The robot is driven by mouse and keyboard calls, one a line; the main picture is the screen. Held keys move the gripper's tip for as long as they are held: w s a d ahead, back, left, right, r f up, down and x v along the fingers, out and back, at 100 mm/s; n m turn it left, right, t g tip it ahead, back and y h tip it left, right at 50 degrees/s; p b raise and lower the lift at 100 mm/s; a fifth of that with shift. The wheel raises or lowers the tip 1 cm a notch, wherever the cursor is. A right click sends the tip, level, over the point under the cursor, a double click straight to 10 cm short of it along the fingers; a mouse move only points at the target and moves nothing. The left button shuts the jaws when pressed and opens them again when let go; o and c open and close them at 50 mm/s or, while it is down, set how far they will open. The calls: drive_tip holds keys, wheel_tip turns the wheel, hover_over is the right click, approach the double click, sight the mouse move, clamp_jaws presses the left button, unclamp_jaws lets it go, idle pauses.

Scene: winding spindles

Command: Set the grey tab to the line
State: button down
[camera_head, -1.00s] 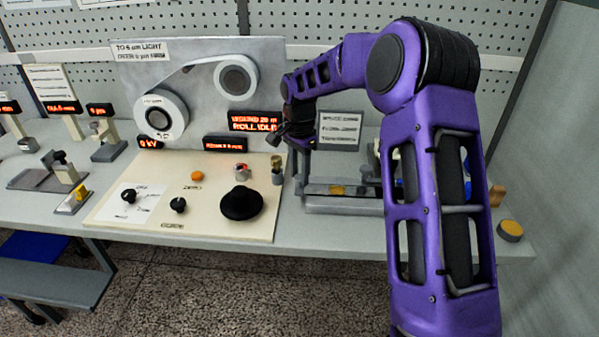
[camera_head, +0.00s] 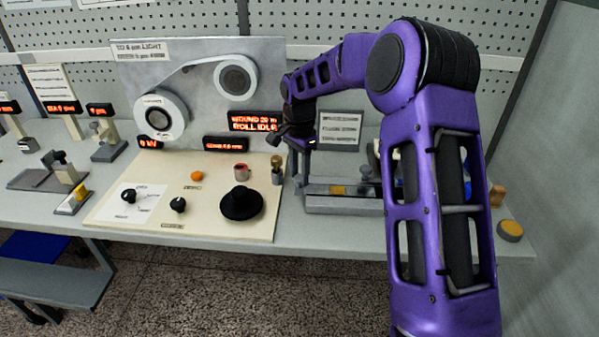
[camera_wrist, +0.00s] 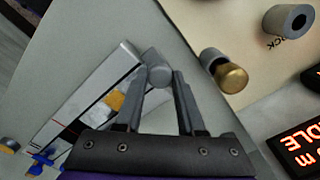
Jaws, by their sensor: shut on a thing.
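The grey tab (camera_wrist: 153,62) is a small rounded grey block in the wrist view, between the tips of my gripper (camera_wrist: 158,82). My gripper is shut on it. The tab sits at the edge of a long pale fixture (camera_wrist: 72,98) that carries a dark strip with a thin red line. An orange piece (camera_wrist: 114,101) lies on that strip. In the head view the fixture (camera_head: 345,208) stands on the right of the bench, partly behind my arm. The tab is too small to make out there. I cannot tell how the tab stands against the line.
A brass-topped post (camera_wrist: 231,77) and a grey cylinder (camera_wrist: 289,20) stand close to my gripper on the right in the wrist view. A cream panel (camera_head: 150,232) with a black knob (camera_head: 241,203) and a lit display (camera_head: 255,121) lie left of the fixture. A white sign (camera_head: 339,130) stands behind it.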

idle(0.4)
drive_tip(key=shift+s+d, duration=0.2)
drive_tip(key=shift+d, duration=1.15)
drive_tip(key=shift+s+d, duration=0.2)
drive_tip(key=shift+d, duration=1.1)
drive_tip(key=c, duration=0.5)
unclamp_jaws()
drive_tip(key=shift+d, duration=0.1)
wheel_tip(320, 180, up, 18)
drive_tip(key=p, duration=0.2)
drive_tip(key=shift+f, duration=0.25)
